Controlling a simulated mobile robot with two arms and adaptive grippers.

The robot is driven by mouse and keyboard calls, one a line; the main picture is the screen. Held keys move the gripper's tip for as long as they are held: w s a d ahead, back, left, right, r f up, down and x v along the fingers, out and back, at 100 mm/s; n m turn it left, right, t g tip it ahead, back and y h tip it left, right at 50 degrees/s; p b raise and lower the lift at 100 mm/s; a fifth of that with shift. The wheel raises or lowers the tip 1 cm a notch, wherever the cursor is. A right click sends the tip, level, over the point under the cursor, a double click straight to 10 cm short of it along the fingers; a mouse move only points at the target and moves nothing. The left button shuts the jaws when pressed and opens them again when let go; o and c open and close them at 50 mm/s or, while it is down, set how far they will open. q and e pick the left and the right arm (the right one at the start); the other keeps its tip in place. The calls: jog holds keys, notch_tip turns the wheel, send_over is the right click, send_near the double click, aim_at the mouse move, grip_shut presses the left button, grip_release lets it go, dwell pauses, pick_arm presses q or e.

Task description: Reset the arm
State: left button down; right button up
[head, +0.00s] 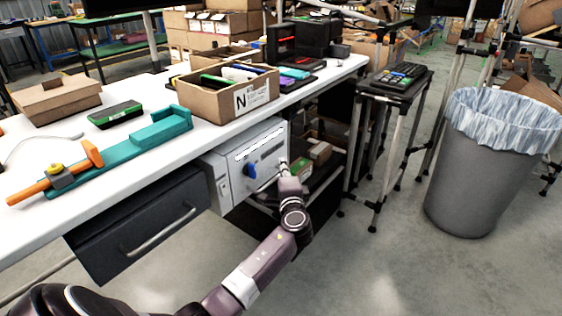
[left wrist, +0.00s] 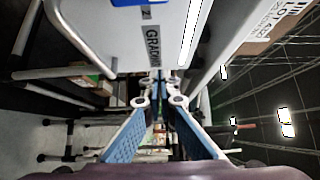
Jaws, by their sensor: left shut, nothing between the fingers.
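The unit's pale face (left wrist: 185,35), with a label, fills the top of that view close to the fingertips. Whether they touch it cannot be told. My right gripper is not in view.
The white table (head: 170,160) holds an open carton (head: 222,105), a teal and orange clamp tool (head: 160,132) and a closed carton (head: 55,100). A dark drawer (head: 138,225) hangs below.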

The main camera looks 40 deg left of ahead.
pick_arm(q)
jog(key=v, duration=0.7)
jog(key=shift+s+p, duration=0.25)
jog(key=shift+p, duration=0.1)
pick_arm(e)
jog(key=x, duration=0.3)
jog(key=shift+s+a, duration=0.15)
